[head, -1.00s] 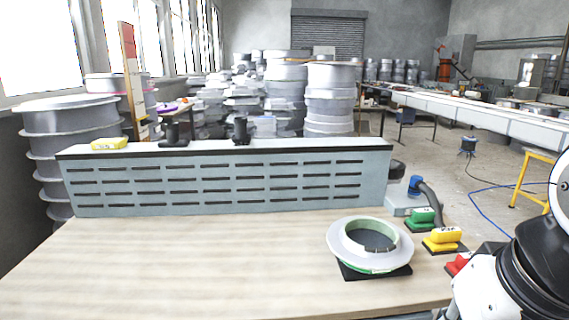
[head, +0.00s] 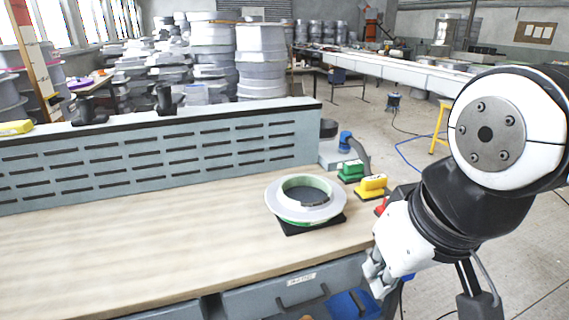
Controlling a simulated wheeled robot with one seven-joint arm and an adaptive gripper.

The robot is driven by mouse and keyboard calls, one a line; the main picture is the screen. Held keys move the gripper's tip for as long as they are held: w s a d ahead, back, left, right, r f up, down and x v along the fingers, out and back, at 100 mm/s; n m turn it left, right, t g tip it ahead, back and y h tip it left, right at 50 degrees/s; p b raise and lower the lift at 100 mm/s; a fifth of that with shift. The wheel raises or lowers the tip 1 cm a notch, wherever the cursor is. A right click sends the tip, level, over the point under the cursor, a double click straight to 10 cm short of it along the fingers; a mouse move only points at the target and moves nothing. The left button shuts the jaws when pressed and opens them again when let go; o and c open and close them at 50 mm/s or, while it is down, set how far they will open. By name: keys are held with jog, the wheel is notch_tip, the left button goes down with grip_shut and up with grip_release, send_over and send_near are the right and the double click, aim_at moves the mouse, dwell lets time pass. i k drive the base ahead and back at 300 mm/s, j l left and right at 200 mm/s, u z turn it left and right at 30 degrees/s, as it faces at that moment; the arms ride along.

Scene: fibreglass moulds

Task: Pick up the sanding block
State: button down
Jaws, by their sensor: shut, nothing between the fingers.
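Several block-shaped tools with coloured grips on dark bases stand at the right end of the wooden bench: a green block (head: 350,171), a yellow block (head: 372,186) and a red block (head: 381,207) partly hidden by my arm. Another yellow block (head: 15,128) lies on the ledge of the slotted panel at far left. I cannot tell for sure which one is the sanding block. My gripper (head: 376,278) is shut and empty, beside the bench's front right edge, nearer to me than the blocks and touching none of them.
A white ring mould (head: 305,201) sits on a dark square base at the bench's right. A blue-topped tool with a hose (head: 347,142) stands behind the green block. The slotted panel (head: 160,155) closes the bench's back. The wooden top (head: 130,230) is clear left of the mould.

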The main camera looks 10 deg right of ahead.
aim_at(371, 190)
jog(key=i+l+u, duration=0.25)
jog(key=l, duration=0.3)
jog(key=i+l+u, duration=0.15)
jog(key=i+l, duration=0.15)
jog(key=i+l+u, duration=0.1)
jog(key=l, duration=0.25)
jog(key=i+l+u, duration=0.15)
jog(key=l, duration=0.2)
